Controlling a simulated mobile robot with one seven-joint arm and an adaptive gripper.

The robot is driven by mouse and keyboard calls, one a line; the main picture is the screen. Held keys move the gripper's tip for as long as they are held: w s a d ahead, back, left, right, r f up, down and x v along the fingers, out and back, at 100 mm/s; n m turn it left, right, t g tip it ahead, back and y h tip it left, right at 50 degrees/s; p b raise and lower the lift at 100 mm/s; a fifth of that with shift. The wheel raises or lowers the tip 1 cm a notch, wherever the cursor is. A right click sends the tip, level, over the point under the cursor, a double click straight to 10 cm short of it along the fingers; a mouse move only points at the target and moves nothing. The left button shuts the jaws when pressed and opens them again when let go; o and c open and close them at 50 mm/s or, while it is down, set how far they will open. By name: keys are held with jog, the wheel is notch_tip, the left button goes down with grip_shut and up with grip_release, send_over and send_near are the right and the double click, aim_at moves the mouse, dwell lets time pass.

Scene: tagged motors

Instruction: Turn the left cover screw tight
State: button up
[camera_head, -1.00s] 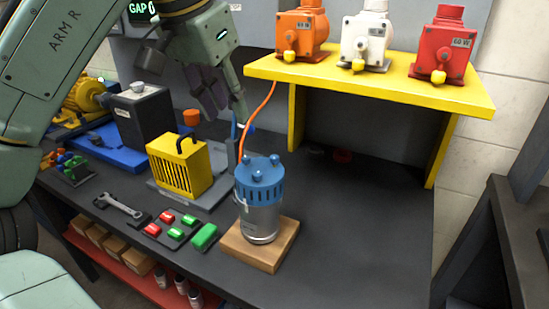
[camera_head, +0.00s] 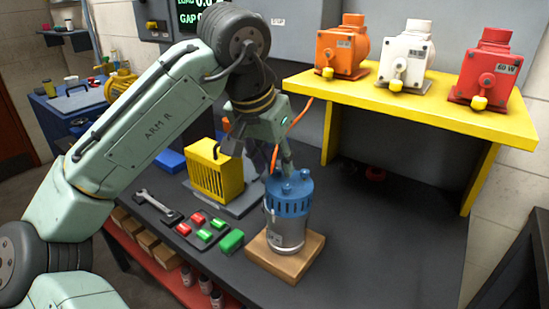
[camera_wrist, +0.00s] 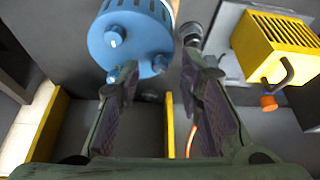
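A motor (camera_head: 288,233) with a silver body and a blue slotted cover (camera_head: 290,203) stands upright on a wooden block (camera_head: 262,256). Knob-like blue screws stand on the cover, including a left one (camera_head: 275,173), a front one (camera_head: 286,189) and a right one (camera_head: 306,175). My gripper (camera_head: 283,164) points down at the rear of the cover top and partly hides it. In the wrist view, my gripper (camera_wrist: 160,62) has its fingers apart with nothing held between them. The blue cover (camera_wrist: 130,40) lies beyond the left-hand finger, which partly hides its edge. Contact cannot be told.
A yellow slotted box (camera_head: 208,176) stands left of the motor. A wrench (camera_head: 157,204) and a tray with red and green pieces (camera_head: 207,228) lie at front left. A yellow shelf (camera_head: 425,98) with orange, white and red motors stands behind. The bench right of the motor is clear.

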jog(key=shift+w+f, duration=0.1)
jog(key=shift+f, duration=0.15)
jog(key=shift+c, duration=0.6)
grip_shut()
